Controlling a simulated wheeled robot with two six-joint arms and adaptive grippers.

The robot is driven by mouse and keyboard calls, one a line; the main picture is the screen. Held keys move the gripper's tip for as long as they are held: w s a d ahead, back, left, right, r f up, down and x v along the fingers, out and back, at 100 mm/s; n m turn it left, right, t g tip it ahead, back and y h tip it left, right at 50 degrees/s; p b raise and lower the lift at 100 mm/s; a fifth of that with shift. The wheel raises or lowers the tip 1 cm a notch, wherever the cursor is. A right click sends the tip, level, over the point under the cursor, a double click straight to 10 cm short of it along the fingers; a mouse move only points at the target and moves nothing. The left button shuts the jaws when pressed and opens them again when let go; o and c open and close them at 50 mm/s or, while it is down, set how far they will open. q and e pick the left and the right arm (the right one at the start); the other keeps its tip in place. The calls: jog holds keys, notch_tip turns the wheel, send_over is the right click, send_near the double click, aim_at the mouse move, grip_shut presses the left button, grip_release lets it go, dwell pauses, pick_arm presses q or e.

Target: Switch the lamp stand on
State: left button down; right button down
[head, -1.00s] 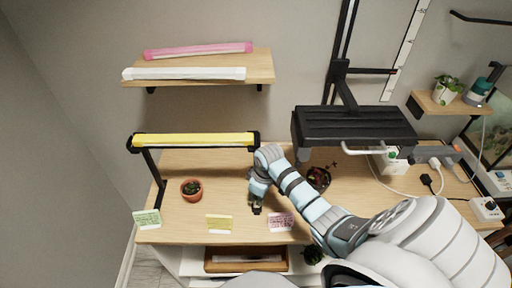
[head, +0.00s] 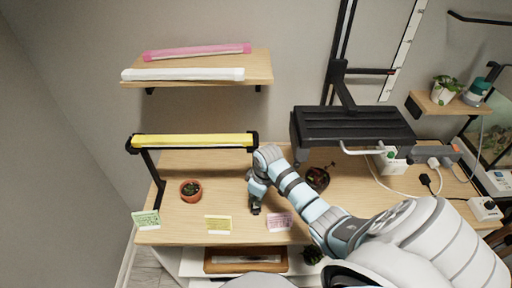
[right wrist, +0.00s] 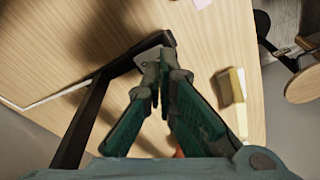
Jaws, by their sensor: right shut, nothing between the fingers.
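The lamp stand is a black frame with a yellow tube (head: 192,141) along its top bar, at the left of the table in the head view. Its left leg (head: 152,172) slants down to the tabletop. I cannot tell whether the tube is lit. My right gripper (head: 256,208) is low over the table below the bar's right end and hides what is behind it. In the right wrist view its fingers (right wrist: 161,62) are shut and empty, beside a black leg (right wrist: 92,112) and its foot. Contact is unclear, and no switch can be made out. My left gripper is out of view.
A potted cactus (head: 190,190) stands under the bar. Green (head: 146,219), yellow (head: 218,224) and pink (head: 279,222) cards line the front edge. A dark plant (head: 317,178) and a black hanging lamp (head: 352,125) are to the right. A shelf (head: 259,66) holds pink and white tubes.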

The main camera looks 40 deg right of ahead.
jog(key=shift+f+b, duration=0.6)
jog(key=shift+f, duration=0.45)
dwell(0.6)
notch_tip(320, 180, up, 3)
jog(key=p, duration=0.3)
jog(key=shift+f, duration=0.2)
jog(key=shift+r, duration=2.25)
